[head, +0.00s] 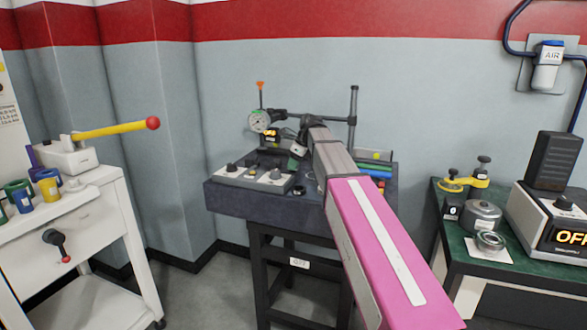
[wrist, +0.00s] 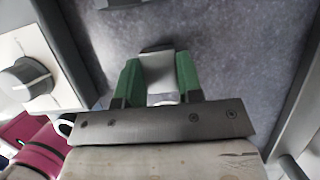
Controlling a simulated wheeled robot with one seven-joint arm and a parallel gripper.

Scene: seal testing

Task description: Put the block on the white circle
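A light grey metal block (wrist: 158,70) sits between the green fingers of my gripper (wrist: 158,82) in the wrist view. Both fingers lie against its sides, so the gripper looks shut on it. A small pale patch (wrist: 165,98) shows at the block's near end; I cannot tell whether it is part of the white circle. Otherwise I make out no white circle. In the head view my gripper (head: 298,151) is low over the dark granite plate (head: 225,198), and the block is too small to tell. Whether the block touches the plate is unclear.
A white panel with knobs (head: 238,178) lies on the plate left of my gripper. A dial gauge (head: 260,121) and an upright post (head: 353,105) stand behind. Colored items (head: 375,172) are at the right. A white cart (head: 65,215) and a green-topped bench (head: 450,240) flank the stand.

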